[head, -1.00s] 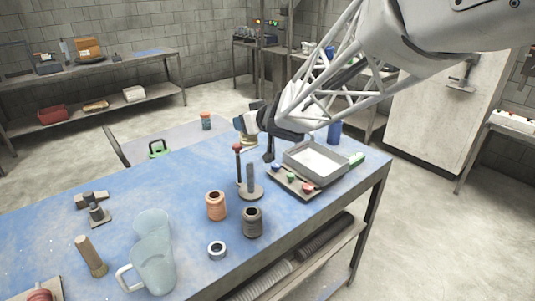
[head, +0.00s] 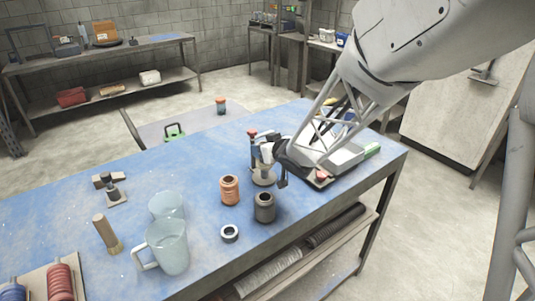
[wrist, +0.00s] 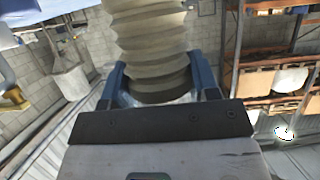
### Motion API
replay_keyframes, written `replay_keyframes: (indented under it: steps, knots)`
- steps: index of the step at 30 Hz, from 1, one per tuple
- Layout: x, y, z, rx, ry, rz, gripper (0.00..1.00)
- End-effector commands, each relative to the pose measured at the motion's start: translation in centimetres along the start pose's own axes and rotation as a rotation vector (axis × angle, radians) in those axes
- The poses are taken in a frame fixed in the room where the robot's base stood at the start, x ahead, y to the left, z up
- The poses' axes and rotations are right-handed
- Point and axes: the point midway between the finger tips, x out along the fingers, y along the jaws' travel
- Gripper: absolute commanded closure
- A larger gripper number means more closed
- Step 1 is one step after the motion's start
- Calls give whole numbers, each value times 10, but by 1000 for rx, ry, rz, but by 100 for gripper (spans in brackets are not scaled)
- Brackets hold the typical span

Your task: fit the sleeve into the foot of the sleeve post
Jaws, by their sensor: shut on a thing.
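My gripper (head: 268,150) is shut on a ribbed, pale beige-grey sleeve. In the wrist view the sleeve (wrist: 152,45) stands between the two blue fingers and runs out of the top of the picture. In the head view it is mostly hidden by the gripper. A stand with a red knob (head: 252,132) and a pale round foot (head: 264,180), apparently the sleeve post, is at the gripper. Its grey rod is hidden. The gripper and sleeve are close over the foot; I cannot tell whether the sleeve touches it or sits in it.
An orange ribbed piece (head: 229,190) and a dark one (head: 265,207) stand in front of the post. A grey tray (head: 347,158) lies right of the gripper, partly behind my arm.

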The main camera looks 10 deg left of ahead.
Motion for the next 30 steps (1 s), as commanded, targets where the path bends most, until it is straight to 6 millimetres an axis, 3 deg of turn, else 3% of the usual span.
replay_keyframes:
  steps: [12,24,30]
  knots:
    - [2,0,3,0,0,0,71]
    - [15,0,36,0,-1,0,71]
    - [16,0,37,0,1,1,71]
